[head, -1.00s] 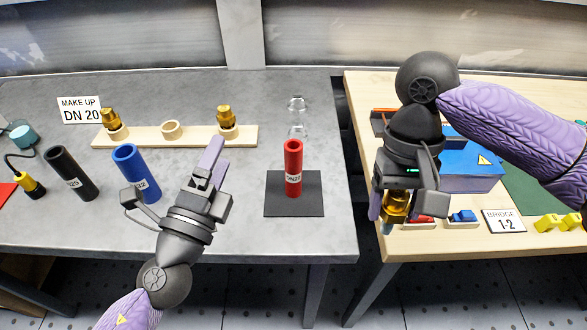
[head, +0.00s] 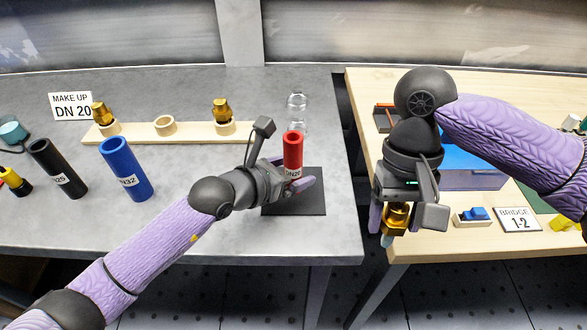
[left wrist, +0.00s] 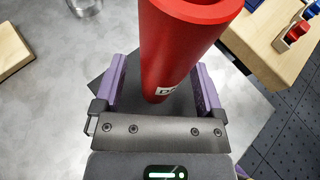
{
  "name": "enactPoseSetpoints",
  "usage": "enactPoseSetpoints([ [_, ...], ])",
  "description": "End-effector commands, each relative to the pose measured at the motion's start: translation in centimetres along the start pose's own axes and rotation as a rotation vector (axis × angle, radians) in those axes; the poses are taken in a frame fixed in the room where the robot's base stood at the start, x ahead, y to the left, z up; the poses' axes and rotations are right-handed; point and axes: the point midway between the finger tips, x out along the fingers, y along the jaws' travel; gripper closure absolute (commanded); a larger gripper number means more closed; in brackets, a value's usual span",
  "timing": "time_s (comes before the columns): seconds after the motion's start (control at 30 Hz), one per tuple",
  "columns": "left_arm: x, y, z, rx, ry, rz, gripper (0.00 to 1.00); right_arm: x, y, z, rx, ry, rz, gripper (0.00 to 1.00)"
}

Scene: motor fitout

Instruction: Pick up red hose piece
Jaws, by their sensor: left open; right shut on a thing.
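The red hose piece (head: 293,152) stands upright on a dark square mat (head: 310,205) near the right end of the grey table. It carries a white label, partly hidden by my gripper in the head view. My left gripper (head: 296,188) is open, with one finger on each side of the hose's lower part. In the left wrist view the red hose (left wrist: 178,45) stands between the two purple fingers, with a gap visible beside it. My right gripper (head: 391,222) is shut on a brass fitting (head: 396,217) and holds it over the wooden table's front left edge.
A blue DN32 hose (head: 126,168) and a black hose (head: 56,168) stand to the left. A wooden rack (head: 188,130) with two brass fittings lies behind, and a clear glass-like item (head: 296,101) stands behind the red hose. A gap separates the two tables.

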Motion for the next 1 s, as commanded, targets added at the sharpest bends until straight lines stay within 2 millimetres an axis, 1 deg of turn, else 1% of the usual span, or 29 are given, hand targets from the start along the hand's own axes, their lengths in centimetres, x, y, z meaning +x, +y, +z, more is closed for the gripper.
enactPoseSetpoints([
  [0.03,0.61,-0.03,-0.23,-0.001,0.000,-0.001,0.11,0.49,-0.01,-0.16,0.000,-0.002,0.000,0.85],
  [0.07,0.74,-0.03,-0.16,0.000,0.000,-0.001,0.11,0.50,-0.01,-0.17,0.000,-0.002,0.000,0.85],
  [0.27,0.71,-0.03,0.06,0.000,-0.001,-0.001,0.11,0.30,-0.01,-0.10,0.000,-0.001,0.000,0.85],
  [0.3,0.70,-0.03,0.06,0.000,-0.001,-0.001,0.19,0.30,-0.01,-0.10,0.000,-0.001,0.000,0.85],
  [0.37,0.70,-0.03,0.06,-0.001,-0.001,-0.001,0.32,0.30,-0.01,-0.10,0.000,-0.001,0.000,0.85],
  [0.4,0.69,-0.03,0.06,-0.001,-0.001,-0.001,0.40,0.30,-0.01,-0.10,0.000,-0.001,0.000,0.85],
  [0.57,0.68,-0.03,0.05,-0.001,-0.001,-0.001,0.74,0.30,-0.01,-0.10,0.000,-0.001,0.000,0.85],
  [0.6,0.68,-0.03,0.04,-0.001,-0.001,-0.001,0.83,0.30,-0.01,-0.10,0.000,-0.001,0.000,0.85],
  [0.67,0.68,-0.03,0.04,-0.001,-0.001,-0.001,0.95,0.31,-0.01,-0.10,0.000,-0.001,0.000,0.85],
  [0.7,0.68,-0.03,0.04,-0.001,-0.001,-0.001,1.00,0.31,-0.01,-0.10,0.000,-0.001,0.000,0.85],
  [1.0,0.59,-0.02,0.28,-0.001,-0.002,-0.001,1.00,0.17,-0.01,-0.06,0.000,0.000,0.000,0.85],
])
